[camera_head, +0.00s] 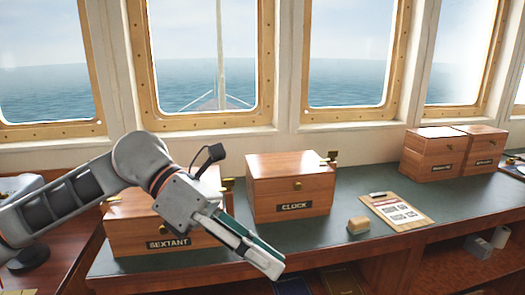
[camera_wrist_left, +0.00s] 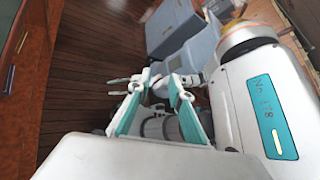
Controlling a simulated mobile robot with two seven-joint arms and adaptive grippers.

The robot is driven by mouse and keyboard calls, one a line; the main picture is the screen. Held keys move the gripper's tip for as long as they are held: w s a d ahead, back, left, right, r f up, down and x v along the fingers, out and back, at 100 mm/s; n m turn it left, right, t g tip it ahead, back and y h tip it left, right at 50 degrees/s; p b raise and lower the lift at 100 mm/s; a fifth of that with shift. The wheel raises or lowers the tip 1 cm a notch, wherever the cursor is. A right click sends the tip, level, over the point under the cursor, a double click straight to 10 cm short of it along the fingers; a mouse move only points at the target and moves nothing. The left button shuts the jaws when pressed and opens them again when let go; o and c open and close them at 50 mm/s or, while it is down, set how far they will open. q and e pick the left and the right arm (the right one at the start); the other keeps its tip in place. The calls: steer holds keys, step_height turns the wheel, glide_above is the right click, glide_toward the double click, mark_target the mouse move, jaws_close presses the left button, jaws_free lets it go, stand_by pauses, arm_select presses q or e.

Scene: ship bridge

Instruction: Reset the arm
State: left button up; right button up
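My left gripper (camera_head: 268,262) reaches in from the left in the head view, in front of the SEXTANT box and over the front edge of the green-topped counter. In the left wrist view its two teal-edged fingers (camera_wrist_left: 157,84) stand apart with nothing held between them. Pale, finger-like parts show beyond them; I cannot tell whether these are my right gripper. No right gripper shows in the head view.
The SEXTANT box (camera_head: 150,238) is partly hidden behind my left arm. Windows are behind. Wooden floor (camera_wrist_left: 75,60) shows below.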

arm_select(q)
steer(key=w+d+f+n+t+h, duration=0.2)
steer(key=w+n+t+h, duration=0.4)
steer(key=n+t+h, duration=0.8)
steer(key=w+a+f+n+t+y, duration=0.3)
steer(key=a+f+n+t+y, duration=0.15)
steer(key=f+n+y, duration=0.4)
steer(key=w+a+f+n+t+y, duration=0.3)
steer(key=a+f+n+t+y, duration=0.15)
steer(key=f+n, duration=0.75)
steer(key=s+a+f+n+g+y, duration=0.2)
steer(key=s+f, duration=0.4)
steer(key=f, duration=0.3)
steer(key=s+a+f+n+g+y, duration=0.3)
steer(key=s+a+f+n, duration=0.4)
steer(key=f, duration=0.3)
steer(key=s+a+f+n+g+y, duration=0.2)
steer(key=s+a+f+n+y, duration=0.2)
steer(key=f, duration=0.5)
steer(key=shift+s+a+f+g+y+p, duration=0.2)
steer(key=shift+s+a+g+y+p, duration=0.15)
steer(key=shift+s, duration=0.85)
steer(key=shift+d, duration=0.1)
